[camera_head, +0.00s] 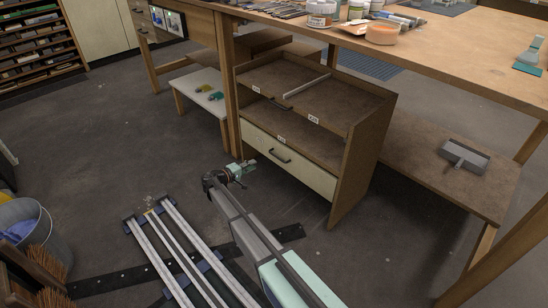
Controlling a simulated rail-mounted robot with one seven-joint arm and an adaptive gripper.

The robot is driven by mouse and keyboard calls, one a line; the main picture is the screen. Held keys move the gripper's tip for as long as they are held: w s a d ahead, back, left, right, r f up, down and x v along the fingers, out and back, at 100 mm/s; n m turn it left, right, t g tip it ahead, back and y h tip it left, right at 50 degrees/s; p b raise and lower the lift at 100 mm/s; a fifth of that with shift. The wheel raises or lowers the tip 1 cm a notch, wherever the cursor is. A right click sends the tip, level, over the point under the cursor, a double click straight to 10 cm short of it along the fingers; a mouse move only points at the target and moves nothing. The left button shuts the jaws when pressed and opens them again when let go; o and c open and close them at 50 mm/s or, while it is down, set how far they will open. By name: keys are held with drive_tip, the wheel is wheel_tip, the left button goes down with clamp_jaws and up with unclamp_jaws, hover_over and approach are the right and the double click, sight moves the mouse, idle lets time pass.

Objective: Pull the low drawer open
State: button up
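The low drawer (306,172) has a cream front with a dark bar handle (280,156). It is at the bottom of a brown wooden cabinet (365,150) under the workbench, and its front looks about flush with the cabinet. My gripper (249,167) is in front of the drawer's left part, left of and slightly below the handle in the picture. It appears apart from the handle. The gripper is small and dark here, so its finger opening is unclear. My arm comes up from the bottom of the picture and hides some floor.
The workbench (470,70) above holds jars and tools. A low white stool (205,90) stands left of the cabinet. A low brown shelf (420,165) with a grey dustpan-like tool (464,155) is on the right. A bucket (22,225) stands far left. Floor before the drawer is mostly clear.

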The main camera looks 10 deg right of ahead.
sight(275, 156)
drive_tip(key=b+x, duration=0.3)
drive_tip(key=x, duration=1.3)
drive_tip(key=shift+s, duration=0.1)
clamp_jaws()
